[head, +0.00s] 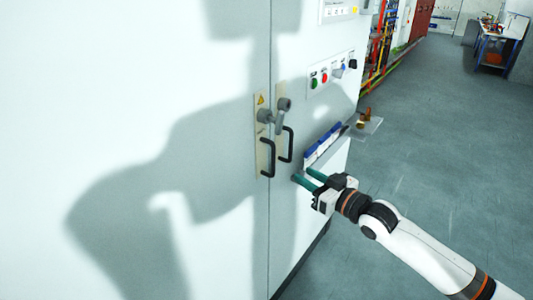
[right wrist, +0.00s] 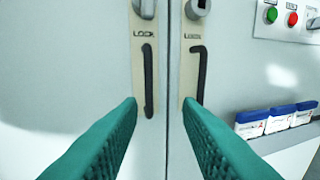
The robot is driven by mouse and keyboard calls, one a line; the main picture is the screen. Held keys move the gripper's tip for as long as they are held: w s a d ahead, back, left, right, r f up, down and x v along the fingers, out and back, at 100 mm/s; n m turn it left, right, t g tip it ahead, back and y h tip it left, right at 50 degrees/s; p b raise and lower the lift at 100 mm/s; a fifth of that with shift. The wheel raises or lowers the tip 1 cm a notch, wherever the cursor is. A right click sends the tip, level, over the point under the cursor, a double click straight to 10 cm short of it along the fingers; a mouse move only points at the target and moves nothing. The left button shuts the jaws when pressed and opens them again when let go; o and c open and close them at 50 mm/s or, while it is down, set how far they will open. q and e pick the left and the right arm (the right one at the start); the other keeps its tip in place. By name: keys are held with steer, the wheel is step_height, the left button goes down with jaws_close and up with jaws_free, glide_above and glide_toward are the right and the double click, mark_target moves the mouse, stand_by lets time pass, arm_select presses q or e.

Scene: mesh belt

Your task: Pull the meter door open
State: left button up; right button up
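A pale cabinet has two doors meeting at a vertical seam. The left door (head: 190,60) and the right door (head: 283,215) both look shut; no label shows which is the meter door. Each has a black bar handle below a grey lock knob: the left handle (head: 270,158) and the right handle (head: 288,144). My right gripper (head: 303,177) is open and empty, right of and below the handles. In the right wrist view, its green fingers (right wrist: 160,102) point at the doors; the left handle (right wrist: 148,80) appears between the tips, the right handle (right wrist: 199,74) above the right tip. My left gripper is out of view.
A button panel (head: 332,73) is on the cabinet face at the right. Several blue-and-white boxes (head: 322,143) stand in a row below it, close to my right gripper. Open grey floor (head: 450,130) lies to the right, with a blue workbench (head: 497,45) far back.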

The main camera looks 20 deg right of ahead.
step_height(320, 180, up, 2)
steer(key=a, duration=0.1)
steer(key=p, duration=0.3)
glide_above(273, 172)
steer(key=shift+w+r+n+y, duration=0.1)
steer(key=shift+w+n+y, duration=0.2)
steer(key=shift+w+y, duration=0.1)
steer(key=shift+c, duration=0.5)
jaws_close()
